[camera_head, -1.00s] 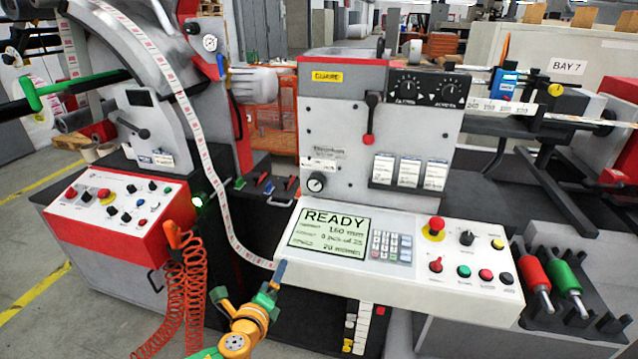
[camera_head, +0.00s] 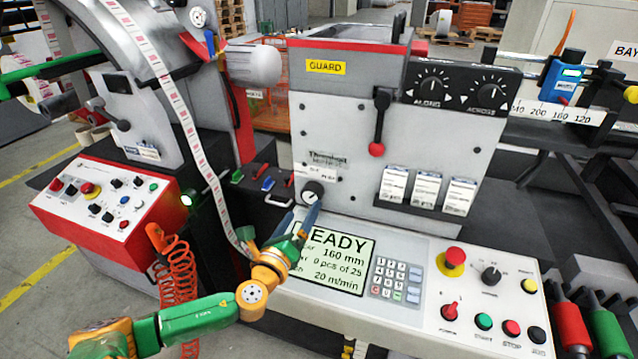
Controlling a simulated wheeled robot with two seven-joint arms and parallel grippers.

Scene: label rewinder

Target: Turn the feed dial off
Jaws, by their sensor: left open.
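A small round dial (camera_head: 313,193) with a white and black face sits low on the left of the grey machine front, under a small label too blurred to read surely. My left gripper (camera_head: 308,212) is in front of the dial's lower edge, its blue fingers pointing up at it. The fingers are open and partly cover the dial's lower side; I cannot tell whether they touch it. My right gripper is not in view.
The control panel has a READY screen (camera_head: 330,262), a keypad (camera_head: 396,279), a red emergency button (camera_head: 455,257) and a black knob (camera_head: 491,276). A lever with a red ball (camera_head: 376,149) hangs right of the dial. A label strip (camera_head: 187,125) runs down at left.

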